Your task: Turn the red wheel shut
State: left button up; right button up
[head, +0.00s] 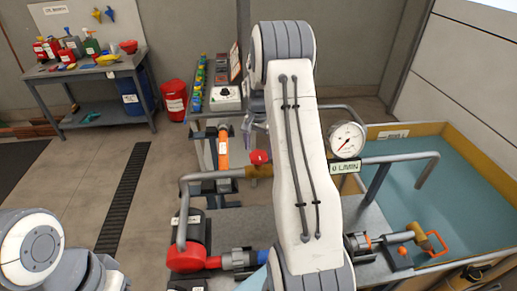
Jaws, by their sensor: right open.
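A small red wheel (259,157) sits on top of a brass valve body (259,171) in the grey pipe, left of my right arm in the head view. My right gripper (254,124) shows partly beside the upper end of its arm, just above the red wheel in the picture. It is open, and no contact with the wheel is visible. The arm hides part of the gripper and the pipe right of the valve. Only links of my left arm show at the lower left; its gripper is out of view.
A red pump part (187,257) is at the front left of the rig. A blue-floored basin (440,187) lies right. A workbench (88,68) stands far left, with open floor before it.

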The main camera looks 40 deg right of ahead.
aim_at(258, 154)
jog(key=shift+f, duration=1.2)
jog(key=c, duration=1.2)
jog(key=shift+m, duration=0.7)
jog(key=o, duration=1.2)
notch_tip(258, 154, up, 11)
jog(key=b, duration=0.3)
jog(key=shift+f, duration=0.15)
